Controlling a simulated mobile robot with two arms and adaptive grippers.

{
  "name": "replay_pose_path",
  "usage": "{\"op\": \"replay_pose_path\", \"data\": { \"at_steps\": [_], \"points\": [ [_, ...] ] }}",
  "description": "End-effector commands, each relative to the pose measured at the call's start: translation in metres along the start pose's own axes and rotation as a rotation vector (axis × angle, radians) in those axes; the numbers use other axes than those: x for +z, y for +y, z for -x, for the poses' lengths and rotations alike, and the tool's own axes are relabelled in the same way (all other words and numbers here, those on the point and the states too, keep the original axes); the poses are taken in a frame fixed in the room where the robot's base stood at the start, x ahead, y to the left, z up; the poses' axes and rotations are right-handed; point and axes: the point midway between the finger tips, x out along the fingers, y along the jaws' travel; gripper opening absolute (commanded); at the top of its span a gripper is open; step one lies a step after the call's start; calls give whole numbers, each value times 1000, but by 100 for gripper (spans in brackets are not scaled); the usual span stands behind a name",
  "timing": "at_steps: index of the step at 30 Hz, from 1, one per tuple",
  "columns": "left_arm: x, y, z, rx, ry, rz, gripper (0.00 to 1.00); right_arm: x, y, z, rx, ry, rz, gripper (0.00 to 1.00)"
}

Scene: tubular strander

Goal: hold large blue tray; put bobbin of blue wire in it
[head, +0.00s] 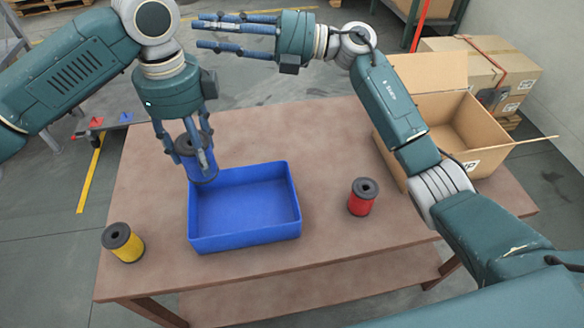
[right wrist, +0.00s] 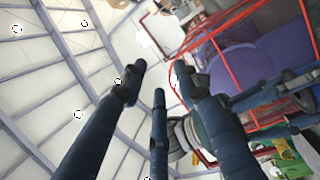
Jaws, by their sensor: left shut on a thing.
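The large blue tray (head: 244,243) sits on the brown table, empty inside, and no gripper touches its walls. My left gripper (head: 199,158) points down and is shut on the bobbin of blue wire (head: 203,174). Its fingers partly hide the bobbin, which is roughly upright at the tray's back left corner. I cannot tell how high above the rim the bobbin is. My right gripper (head: 205,33) is raised beyond the table's back edge, pointing left. Its fingers are spread and empty, as the right wrist view (right wrist: 158,85) also shows.
A yellow bobbin (head: 127,245) stands left of the tray and a red bobbin (head: 362,197) right of it on the table (head: 330,130). An open cardboard box (head: 435,120) stands at the right, beside my right arm. The table behind the tray is clear.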

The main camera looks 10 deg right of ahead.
Motion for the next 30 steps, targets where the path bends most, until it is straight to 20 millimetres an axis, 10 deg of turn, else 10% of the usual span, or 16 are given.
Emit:
{"op": "replay_pose_path", "data": {
  "at_steps": [7,13,22,30],
  "points": [
    [0,0,1,-1,0,0,14,-8,-148,-16,-416,13,77,31],
    [0,0,1,-1,0,0,14,-33,-251,18,-862,86,179,31],
    [0,0,1,-1,0,0,14,-65,-272,144,-1548,86,267,31],
    [0,0,1,-1,0,0,14,-65,-270,182,-1709,35,277,31]
  ]
}}
